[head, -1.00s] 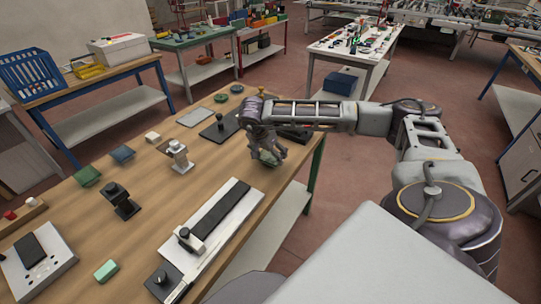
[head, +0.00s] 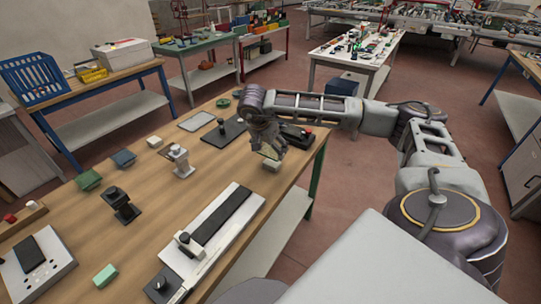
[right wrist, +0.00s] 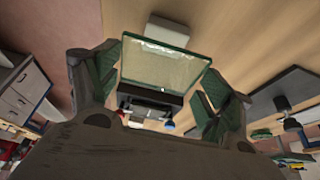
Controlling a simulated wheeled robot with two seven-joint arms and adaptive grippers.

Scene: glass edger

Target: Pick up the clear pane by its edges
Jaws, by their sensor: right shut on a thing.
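The clear pane (right wrist: 158,68) is a small, nearly square see-through plate with dark green edges in the right wrist view. My right gripper (right wrist: 160,82) is shut on it, with green ribbed finger pads at its left and right edges. In the head view the right gripper (head: 268,147) holds the pane (head: 269,152) tilted near the right edge of the workbench. A small white block (head: 271,165) shows just below the pane, and also beyond its far edge in the right wrist view (right wrist: 164,31). My left gripper is not in view.
The wooden workbench (head: 140,218) carries a long white plate with a black strip (head: 222,215), a metal clamp (head: 181,161), a dark post fixture (head: 120,204) and several small coloured blocks. A dark plate with a knob (head: 222,133) lies left of the right gripper.

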